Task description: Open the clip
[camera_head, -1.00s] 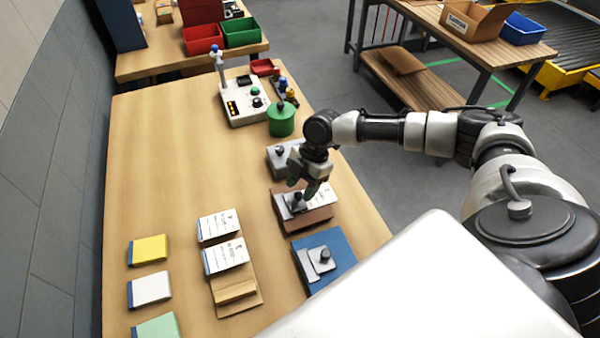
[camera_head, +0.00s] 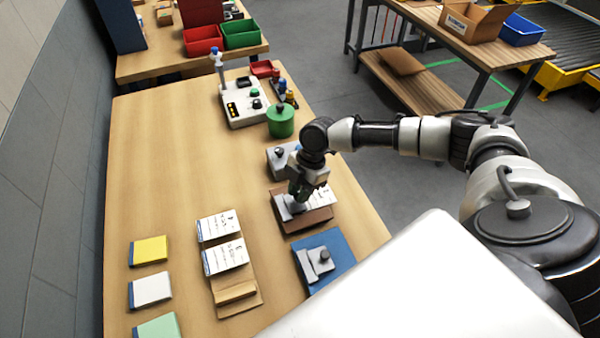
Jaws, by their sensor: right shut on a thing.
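A brown board (camera_head: 308,222) with a white printed sheet (camera_head: 322,198) lies on the wooden table near its right edge. My right gripper (camera_head: 299,194) is lowered onto the clip at the left part of this board and is shut on the clip's dark knob. The fingers hide most of the knob and clip, so I cannot tell whether the clip is open. A blue board (camera_head: 338,252) in front carries a similar grey clip (camera_head: 317,263) with a dark knob. My left gripper is not in view.
Another grey clip block (camera_head: 277,158) stands just behind the brown board. A green round container (camera_head: 281,122) and a white control box (camera_head: 240,112) stand farther back. Printed cards (camera_head: 225,257) and coloured pads (camera_head: 150,250) lie left. The table's middle (camera_head: 175,160) is clear.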

